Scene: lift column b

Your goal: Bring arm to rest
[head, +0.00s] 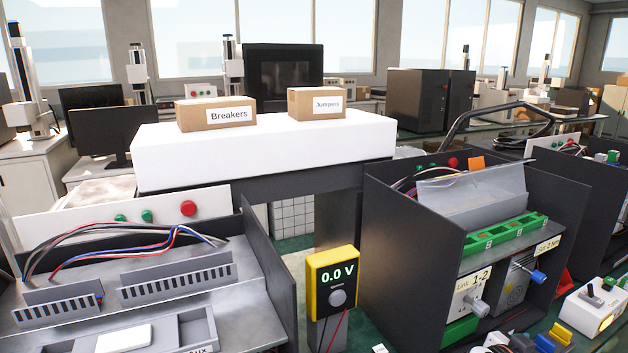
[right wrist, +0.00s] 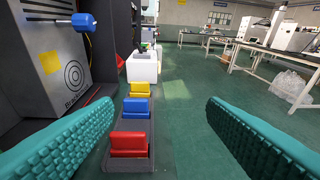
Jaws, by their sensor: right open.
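My right gripper (right wrist: 158,106) shows in the right wrist view as two teal ribbed fingers spread wide apart. It is open, and nothing is held between the fingers. Beyond and below the gap lies a dark strip with a red block (right wrist: 129,144), a blue block (right wrist: 136,107) and a yellow block (right wrist: 139,89) in a row. A white box (right wrist: 142,67) stands farther along. Whether the fingers touch anything is not shown, but they appear apart from the blocks. Neither gripper shows in the head view, and my left gripper is in no view.
A dark cabinet (head: 409,238) stands at the right and a grey panel unit (head: 262,245) at the left. A yellow meter (head: 334,269) reads 0.0 V between them. Boxes labelled Breakers (head: 190,117) and Jumpers (head: 303,105) sit on a white shelf (head: 260,160). Green floor (right wrist: 200,80) lies open at right.

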